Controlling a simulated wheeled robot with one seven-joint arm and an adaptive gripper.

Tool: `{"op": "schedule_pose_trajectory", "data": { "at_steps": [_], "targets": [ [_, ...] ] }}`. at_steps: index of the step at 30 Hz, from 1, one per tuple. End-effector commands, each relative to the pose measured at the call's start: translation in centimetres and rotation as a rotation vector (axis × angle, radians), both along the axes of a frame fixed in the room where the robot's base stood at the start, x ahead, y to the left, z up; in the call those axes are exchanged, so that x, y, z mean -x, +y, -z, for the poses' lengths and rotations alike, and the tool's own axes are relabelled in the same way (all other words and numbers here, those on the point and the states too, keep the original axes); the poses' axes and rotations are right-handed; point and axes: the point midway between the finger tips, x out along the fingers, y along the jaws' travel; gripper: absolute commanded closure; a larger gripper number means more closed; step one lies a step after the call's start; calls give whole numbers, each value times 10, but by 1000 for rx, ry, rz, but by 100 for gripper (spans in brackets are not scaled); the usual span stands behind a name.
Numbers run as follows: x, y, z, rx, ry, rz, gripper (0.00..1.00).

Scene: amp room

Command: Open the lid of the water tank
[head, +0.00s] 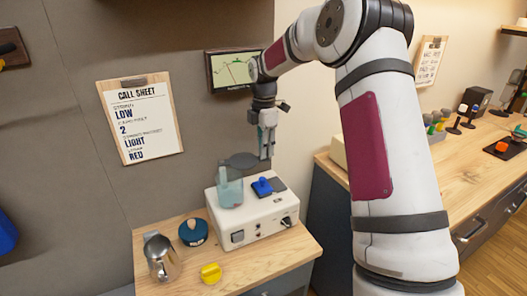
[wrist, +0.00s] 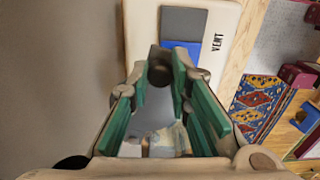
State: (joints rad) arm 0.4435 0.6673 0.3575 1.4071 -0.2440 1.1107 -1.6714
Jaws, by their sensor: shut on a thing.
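The water tank (head: 229,190) is a translucent pale-teal cup on the left of a white machine (head: 250,222). Its dark grey lid (head: 238,161) shows above and behind the tank's rim, raised from it; whether it is hinged there is hidden. My gripper (head: 267,154) points down at the lid's right end. In the wrist view, the green-padded fingers close around a dark round knob (wrist: 160,70), with part of the grey lid (wrist: 158,108) between them. The tank shows partly below (wrist: 165,138).
A blue switch-like piece (head: 263,187) sits on a dark plate on the machine's top. A metal jug (head: 160,258), dark teal round container (head: 193,232) and yellow piece (head: 210,273) stand left on the wooden counter. The wall with call sheet (head: 140,118) and small screen (head: 232,70) is close behind.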

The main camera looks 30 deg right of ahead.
Motion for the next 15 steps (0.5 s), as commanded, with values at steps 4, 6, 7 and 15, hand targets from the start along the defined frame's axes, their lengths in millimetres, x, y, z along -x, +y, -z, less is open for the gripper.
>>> {"op": "schedule_pose_trajectory", "data": {
  "at_steps": [4,6,7,15],
  "targets": [
    [-1,-1,0,1,1,-12,100],
    [-1,-1,0,1,1,-13,100],
    [-1,-1,0,1,1,-13,100],
    [-1,-1,0,1,1,-13,75]
  ]
}}
